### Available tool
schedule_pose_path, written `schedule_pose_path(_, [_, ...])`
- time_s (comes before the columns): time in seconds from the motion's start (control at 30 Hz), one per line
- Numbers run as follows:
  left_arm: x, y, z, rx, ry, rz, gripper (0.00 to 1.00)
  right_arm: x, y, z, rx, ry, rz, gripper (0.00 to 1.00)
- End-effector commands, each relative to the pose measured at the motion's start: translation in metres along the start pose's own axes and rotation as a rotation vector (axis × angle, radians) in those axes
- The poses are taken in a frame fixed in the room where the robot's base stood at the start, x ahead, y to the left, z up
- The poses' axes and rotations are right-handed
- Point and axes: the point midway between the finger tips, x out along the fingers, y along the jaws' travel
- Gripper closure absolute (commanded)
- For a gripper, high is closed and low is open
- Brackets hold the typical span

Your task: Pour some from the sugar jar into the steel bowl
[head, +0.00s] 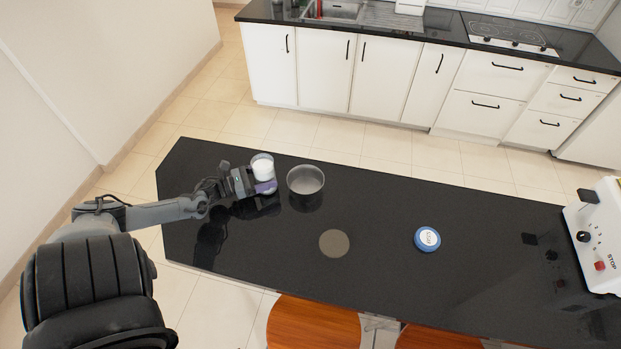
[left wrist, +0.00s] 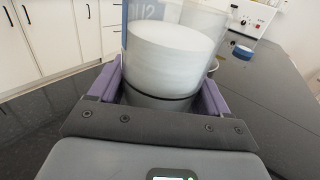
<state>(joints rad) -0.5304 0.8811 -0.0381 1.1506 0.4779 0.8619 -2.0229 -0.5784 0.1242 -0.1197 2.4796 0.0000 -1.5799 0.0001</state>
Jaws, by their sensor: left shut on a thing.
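My left gripper (head: 264,187) is shut on the sugar jar (head: 262,165), a clear jar with white contents. The jar looks about upright and stands just left of the steel bowl (head: 305,187). I cannot tell if its base touches the counter. In the left wrist view the jar (left wrist: 165,60) fills the space between my purple fingers, and part of a blue label shows. The bowl is open, looks empty and rests on the black counter. Most of it is hidden behind the jar in the wrist view. My right gripper is not in view.
A blue round lid-like item with a white label (head: 427,239) and a flat brownish disc (head: 334,243) lie on the black counter (head: 380,205). A white appliance with a knob and red button (head: 598,240) stands at the right end. Orange-brown stools (head: 312,325) are at the front.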

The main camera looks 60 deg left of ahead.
Motion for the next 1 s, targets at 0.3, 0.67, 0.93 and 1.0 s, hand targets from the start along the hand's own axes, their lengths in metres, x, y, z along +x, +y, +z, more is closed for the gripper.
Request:
schedule_pose_path(0.3, [0.001, 0.000, 0.003, 0.004, 0.005, 0.000, 0.65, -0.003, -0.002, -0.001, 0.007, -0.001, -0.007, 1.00])
schedule_pose_path(0.67, [0.005, -0.002, 0.012, 0.053, 0.122, -0.002, 0.65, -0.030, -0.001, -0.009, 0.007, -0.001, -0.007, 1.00])
schedule_pose_path(0.93, [0.010, -0.003, 0.014, 0.106, 0.247, -0.002, 0.65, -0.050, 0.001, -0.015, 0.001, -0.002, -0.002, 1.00])
schedule_pose_path(1.0, [0.011, -0.004, 0.015, 0.118, 0.279, -0.002, 0.65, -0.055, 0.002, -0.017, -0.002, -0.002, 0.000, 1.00])
